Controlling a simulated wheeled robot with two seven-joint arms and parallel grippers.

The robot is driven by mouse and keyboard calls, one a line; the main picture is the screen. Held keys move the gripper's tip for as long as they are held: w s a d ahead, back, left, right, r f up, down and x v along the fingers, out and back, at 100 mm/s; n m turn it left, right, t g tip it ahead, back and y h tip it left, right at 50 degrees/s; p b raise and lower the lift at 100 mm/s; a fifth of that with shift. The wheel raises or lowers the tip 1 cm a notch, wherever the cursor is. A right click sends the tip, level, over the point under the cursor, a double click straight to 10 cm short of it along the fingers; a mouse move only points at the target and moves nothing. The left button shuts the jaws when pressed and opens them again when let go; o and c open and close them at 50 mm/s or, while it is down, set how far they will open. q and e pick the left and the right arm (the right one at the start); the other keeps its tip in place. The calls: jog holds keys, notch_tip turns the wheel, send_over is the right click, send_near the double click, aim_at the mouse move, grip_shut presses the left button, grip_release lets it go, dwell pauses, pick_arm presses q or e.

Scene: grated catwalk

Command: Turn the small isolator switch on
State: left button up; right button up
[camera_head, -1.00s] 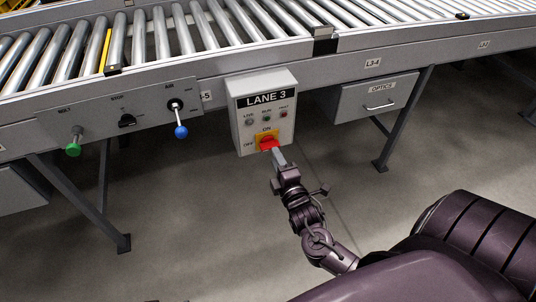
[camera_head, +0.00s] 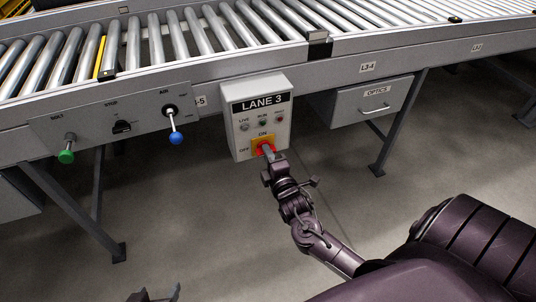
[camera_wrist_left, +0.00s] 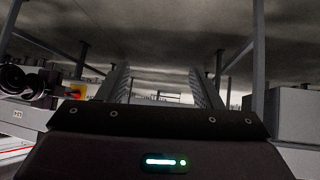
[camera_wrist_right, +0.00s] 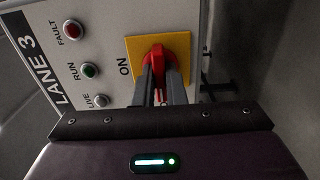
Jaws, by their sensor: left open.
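The isolator switch is a red rotary knob (camera_head: 264,148) on a yellow plate (camera_head: 262,141), low on the grey LANE 3 box (camera_head: 233,127). ON is printed above it and OFF to its left. My right gripper (camera_head: 269,157) is at the knob. In the right wrist view its fingers (camera_wrist_right: 162,88) are close together on either side of the red knob (camera_wrist_right: 158,54). The fingers partly cover the knob, so I cannot tell exactly where it points. My left gripper (camera_head: 160,294) is open and empty, at the bottom edge, far from the box.
A roller conveyor (camera_head: 200,40) runs above the box. Left of the box, a panel (camera_head: 90,122) carries a green-knobbed lever (camera_head: 67,156), a black switch (camera_head: 122,127) and a blue-knobbed lever (camera_head: 176,138). An OPTICS drawer (camera_head: 350,108) hangs to the right. The floor in front is clear.

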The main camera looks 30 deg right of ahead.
pick_arm(q)
jog(key=shift+s, duration=0.1)
pick_arm(e)
grip_shut()
pick_arm(q)
jog(key=s+a+f+n+g+y+p, duration=0.15)
jog(key=s+a+g+y+p, duration=0.25)
jog(key=s+a+g+p, duration=0.4)
notch_tip(320, 180, down, 8)
jog(key=w+a+t+p, duration=0.1)
jog(key=p, duration=0.1)
jog(key=shift+w+a, duration=0.25)
jog(key=shift+a, duration=0.15)
pick_arm(e)
jog(key=shift+m, duration=9.1)
pick_arm(q)
jog(key=shift+f+n, duration=0.1)
jog(key=shift+n, duration=0.15)
pick_arm(e)
jog(key=o, duration=0.6)
grip_release()
jog(key=shift+o, duration=0.2)
